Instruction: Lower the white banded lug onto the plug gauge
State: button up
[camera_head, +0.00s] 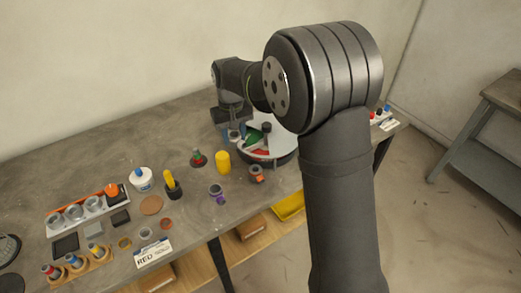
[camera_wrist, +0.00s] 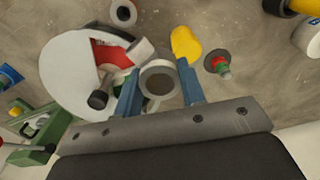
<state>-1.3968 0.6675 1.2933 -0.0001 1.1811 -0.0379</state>
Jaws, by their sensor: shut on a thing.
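My gripper (camera_wrist: 160,88) is shut on a pale ring-shaped part, which I take to be the white banded lug (camera_wrist: 160,66); its blue fingers press on both sides. The wrist view looks into its round opening; any band is hard to make out. In the head view my gripper (camera_head: 234,136) is at the left edge of the round tray, and the lug is mostly hidden. A red and green peg on a dark round base, apparently the plug gauge (camera_head: 198,158), stands left of my gripper. It also shows right of the lug in the wrist view (camera_wrist: 219,65), apart from it.
A yellow cylinder (camera_head: 223,162) stands between the peg and the round tray (camera_head: 262,156), which has coloured sectors and a dark knob. Dark rings with purple (camera_head: 217,193) and orange (camera_head: 256,174) lie near the front edge. A white bottle (camera_head: 141,180) and several small parts fill the left.

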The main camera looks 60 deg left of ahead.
jog(key=s+a+n, duration=0.3)
jog(key=s+a, duration=0.7)
jog(key=a, duration=0.1)
send_over(195, 149)
jog(key=shift+f, duration=2.45)
jog(key=shift+f, duration=0.45)
jog(key=shift+f, duration=0.4)
jog(key=shift+f, duration=0.35)
jog(key=shift+f, duration=1.5)
jog(key=o, duration=1.2)
jog(key=shift+o, duration=0.2)
